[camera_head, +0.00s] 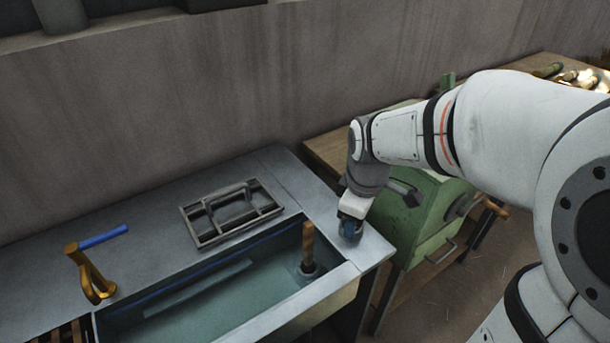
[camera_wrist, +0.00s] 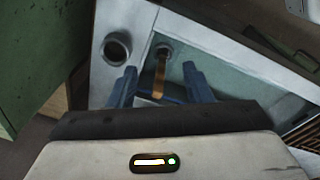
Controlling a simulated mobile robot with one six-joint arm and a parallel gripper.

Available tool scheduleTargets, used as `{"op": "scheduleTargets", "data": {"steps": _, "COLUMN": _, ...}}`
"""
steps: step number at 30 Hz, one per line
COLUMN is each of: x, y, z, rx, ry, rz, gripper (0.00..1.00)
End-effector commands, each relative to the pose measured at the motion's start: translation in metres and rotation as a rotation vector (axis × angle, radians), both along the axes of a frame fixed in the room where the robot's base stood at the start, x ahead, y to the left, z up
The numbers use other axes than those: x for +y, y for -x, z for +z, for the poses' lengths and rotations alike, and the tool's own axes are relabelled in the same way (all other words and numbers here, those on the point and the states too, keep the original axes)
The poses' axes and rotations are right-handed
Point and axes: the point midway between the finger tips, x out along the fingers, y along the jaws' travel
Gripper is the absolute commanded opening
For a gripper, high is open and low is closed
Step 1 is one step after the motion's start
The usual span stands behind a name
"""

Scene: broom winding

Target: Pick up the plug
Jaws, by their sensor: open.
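A wooden-handled piece with a round grey base (camera_head: 308,247), which looks like the plug, stands upright in the sink's near right corner. In the wrist view its brown handle (camera_wrist: 159,75) shows between my fingers, its dark base farther off. My gripper (camera_head: 350,230) has blue fingers and hangs just right of the handle, over the sink's right rim. It is open, and the wrist view shows the two fingers spread (camera_wrist: 160,86). Nothing is visibly gripped. The handle's lower end near my palm is partly hidden, and I cannot tell its depth from the fingers.
A round dark cup-like ring (camera_wrist: 117,48) sits on the grey counter corner. The sink (camera_head: 350,270) holds greenish water. A grey rack (camera_head: 230,212) lies behind it, a brass tap (camera_head: 92,275) at left. A green cabinet (camera_head: 425,222) stands close right.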

Motion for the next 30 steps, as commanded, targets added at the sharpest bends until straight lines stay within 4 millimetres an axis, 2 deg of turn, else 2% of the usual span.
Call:
{"op": "scheduleTargets", "data": {"steps": 1, "x": 0.011, "y": -0.014, "z": -0.006, "rx": 0.019, "ry": 0.014, "rz": 0.137, "gripper": 0.45}}
{"op": "scheduleTargets", "data": {"steps": 6, "x": 0.044, "y": -0.052, "z": -0.03, "rx": 0.057, "ry": 0.051, "rz": 0.589, "gripper": 0.45}}
{"op": "scheduleTargets", "data": {"steps": 12, "x": 0.072, "y": -0.077, "z": -0.058, "rx": 0.086, "ry": 0.069, "rz": 0.964, "gripper": 0.45}}
{"op": "scheduleTargets", "data": {"steps": 18, "x": 0.084, "y": -0.086, "z": -0.073, "rx": 0.094, "ry": 0.075, "rz": 1.11, "gripper": 0.45}}
{"op": "scheduleTargets", "data": {"steps": 30, "x": 0.093, "y": -0.085, "z": -0.12, "rx": 0.097, "ry": 0.074, "rz": 1.118, "gripper": 0.45}}
